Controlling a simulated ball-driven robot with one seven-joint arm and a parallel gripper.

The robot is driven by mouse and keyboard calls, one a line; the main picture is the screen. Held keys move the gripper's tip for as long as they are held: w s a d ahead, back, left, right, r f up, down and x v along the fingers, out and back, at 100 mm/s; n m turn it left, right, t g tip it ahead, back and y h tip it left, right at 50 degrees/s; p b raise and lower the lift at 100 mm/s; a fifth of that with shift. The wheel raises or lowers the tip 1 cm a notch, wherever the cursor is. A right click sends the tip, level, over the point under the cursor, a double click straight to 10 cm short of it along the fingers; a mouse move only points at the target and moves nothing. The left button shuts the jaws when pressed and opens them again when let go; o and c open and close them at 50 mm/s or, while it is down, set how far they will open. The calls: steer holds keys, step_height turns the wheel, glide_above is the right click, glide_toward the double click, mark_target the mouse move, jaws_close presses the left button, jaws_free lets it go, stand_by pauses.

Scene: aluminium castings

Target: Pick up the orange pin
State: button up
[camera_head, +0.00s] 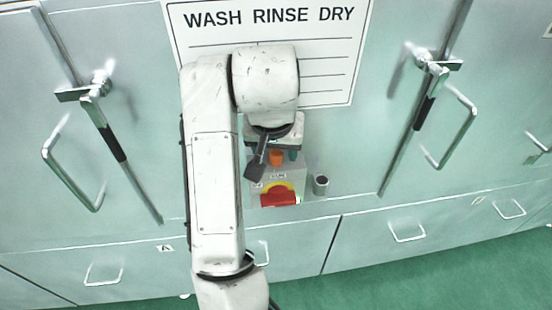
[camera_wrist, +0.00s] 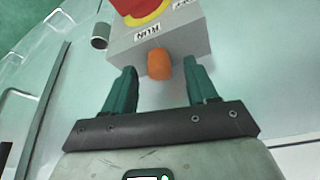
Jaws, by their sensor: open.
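The orange pin (camera_wrist: 159,66) is a short rounded peg at the edge of a grey box (camera_wrist: 190,35) in the wrist view. It also shows in the head view (camera_head: 277,157), just below my wrist. My gripper (camera_wrist: 160,75) has two green fingers, spread apart, one on each side of the pin with a gap to each. No contact with the pin shows. In the head view my gripper (camera_head: 276,152) is mostly hidden under my wrist; a bit of green finger shows beside the pin.
The box carries a red and yellow switch (camera_head: 279,197). A small grey cylinder (camera_head: 321,184) stands right of the box. Pale green cabinet doors with long handles (camera_head: 432,100) flank it. A "WASH RINSE DRY" sign (camera_head: 330,60) is behind my arm. Drawers with handles (camera_head: 407,233) lie below.

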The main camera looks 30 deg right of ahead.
steer(key=shift+c, duration=0.4)
jaws_close()
